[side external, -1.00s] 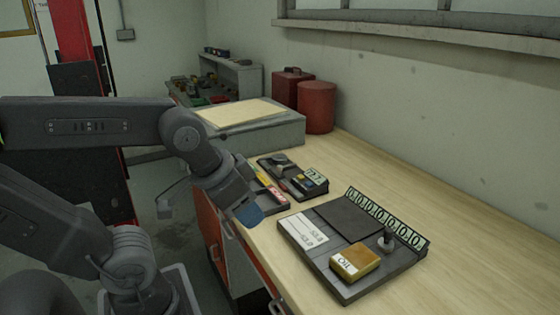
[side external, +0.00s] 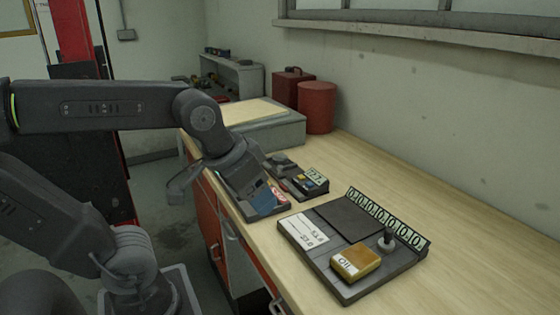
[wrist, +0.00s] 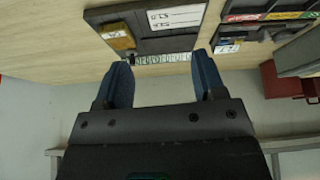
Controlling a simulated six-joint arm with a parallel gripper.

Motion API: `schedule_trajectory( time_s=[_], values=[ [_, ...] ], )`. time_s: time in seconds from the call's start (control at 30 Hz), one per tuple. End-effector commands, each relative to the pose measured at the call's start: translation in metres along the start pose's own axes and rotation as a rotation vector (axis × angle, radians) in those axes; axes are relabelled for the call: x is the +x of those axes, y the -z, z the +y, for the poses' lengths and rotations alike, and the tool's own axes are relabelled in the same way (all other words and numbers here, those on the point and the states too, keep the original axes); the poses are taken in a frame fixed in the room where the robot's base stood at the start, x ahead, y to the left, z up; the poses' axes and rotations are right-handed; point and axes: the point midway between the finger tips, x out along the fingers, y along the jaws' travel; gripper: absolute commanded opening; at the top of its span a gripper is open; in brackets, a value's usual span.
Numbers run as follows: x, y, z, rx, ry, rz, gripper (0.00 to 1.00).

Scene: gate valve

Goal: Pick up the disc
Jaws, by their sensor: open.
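I cannot pick out a disc with certainty in either view. My gripper (side external: 262,197) is over the left part of the bench, by the small tray (side external: 282,210) with a red label. In the wrist view my gripper (wrist: 163,78) shows its two blue fingers wide apart with nothing between them. A dark board (side external: 312,257) lies to the right of my gripper, with a dark square pad (side external: 349,216), a yellow oil block (side external: 356,262) and a small grey post (side external: 387,241) on it. The board also shows in the wrist view (wrist: 150,45), beyond the fingertips.
A second tray (side external: 312,186) with small parts sits behind the first. A grey box (side external: 283,135), a red can (side external: 316,107) and a red case (side external: 288,88) stand at the back. The wooden bench (side external: 480,255) is clear on the right, along the wall.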

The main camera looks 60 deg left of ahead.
Motion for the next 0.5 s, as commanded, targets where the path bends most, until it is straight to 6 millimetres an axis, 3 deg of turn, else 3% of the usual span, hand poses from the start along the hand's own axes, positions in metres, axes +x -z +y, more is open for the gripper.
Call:
schedule_trajectory(
  time_s=[0.23, 0.5],
  values=[
    [-0.012, 0.112, -0.039, -0.310, 0.070, -0.090, 0.63],
    [0.009, 0.215, -0.115, -0.677, 0.156, -0.181, 0.63]
  ],
)
